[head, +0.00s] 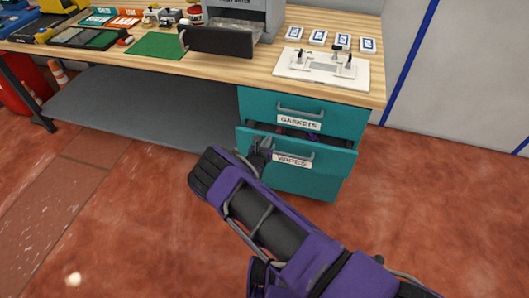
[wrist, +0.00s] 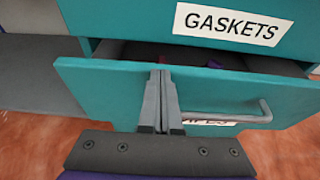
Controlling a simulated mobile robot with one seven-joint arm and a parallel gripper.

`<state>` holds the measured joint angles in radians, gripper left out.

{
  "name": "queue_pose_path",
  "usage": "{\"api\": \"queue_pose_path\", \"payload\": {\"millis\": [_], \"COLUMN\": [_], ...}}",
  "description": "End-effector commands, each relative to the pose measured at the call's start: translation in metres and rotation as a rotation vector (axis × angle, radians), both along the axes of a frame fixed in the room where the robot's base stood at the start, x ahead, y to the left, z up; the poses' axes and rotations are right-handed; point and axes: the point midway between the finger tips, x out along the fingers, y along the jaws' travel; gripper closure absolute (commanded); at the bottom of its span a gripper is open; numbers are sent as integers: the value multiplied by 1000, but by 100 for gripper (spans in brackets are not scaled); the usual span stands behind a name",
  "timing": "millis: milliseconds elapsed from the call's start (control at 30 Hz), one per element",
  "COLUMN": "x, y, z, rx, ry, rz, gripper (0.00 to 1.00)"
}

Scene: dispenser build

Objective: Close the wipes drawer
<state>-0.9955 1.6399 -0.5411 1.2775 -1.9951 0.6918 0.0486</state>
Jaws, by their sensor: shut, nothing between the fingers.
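The wipes drawer (head: 327,164) is a teal drawer in the cabinet under the bench, pulled part way out, with a dark gap above its front. It also shows in the wrist view (wrist: 105,90), its grey handle (wrist: 255,112) right of the fingers and its label partly hidden by them. My gripper (head: 262,146) is shut and empty at the left part of the drawer front. In the wrist view its fingertips (wrist: 160,73) reach the top edge of the front, left of the handle; I cannot tell whether they touch.
The gaskets drawer (head: 318,121) above is shut. The wooden benchtop (head: 190,73) holds a white fixture plate (head: 300,69), several small cards and a grey machine (head: 232,18). A grey lower shelf (head: 130,107) lies left of the cabinet. The red floor in front is clear.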

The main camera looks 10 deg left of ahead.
Motion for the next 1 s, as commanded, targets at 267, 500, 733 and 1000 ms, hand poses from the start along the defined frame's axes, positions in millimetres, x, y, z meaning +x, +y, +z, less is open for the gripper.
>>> {"api": "queue_pose_path", "payload": {"millis": [267,500,733,1000], "x": [12,13,12,6], "y": [-1,-1,0,7], "z": [0,0,0,0], "rx": [0,0,0,1], "ry": [0,0,0,1], "rz": [0,0,0,-3], "gripper": [100,100,100,100]}}
